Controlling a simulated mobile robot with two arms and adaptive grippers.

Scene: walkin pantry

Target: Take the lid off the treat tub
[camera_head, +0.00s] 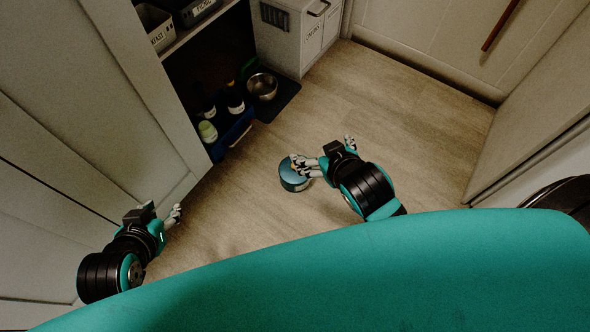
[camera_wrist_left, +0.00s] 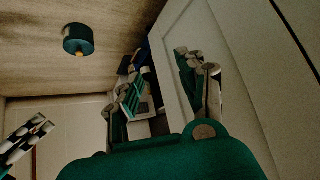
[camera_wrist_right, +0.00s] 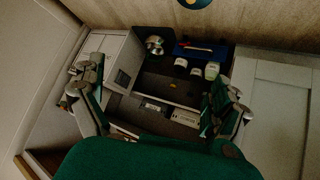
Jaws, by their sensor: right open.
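The treat tub (camera_head: 288,181) is a small round blue-teal tub standing on the wood floor, with a lighter blue top. It also shows in the left wrist view (camera_wrist_left: 78,38), with a small yellowish spot on it, and only partly at the top edge of the right wrist view (camera_wrist_right: 195,2). My right gripper (camera_head: 323,151) is open and empty. One finger overlaps the tub's upper right in the head view; I cannot tell if they touch. My left gripper (camera_head: 164,209) is open and empty, apart from the tub, near the pale panel at left.
A white bin cabinet (camera_head: 284,45) stands behind.

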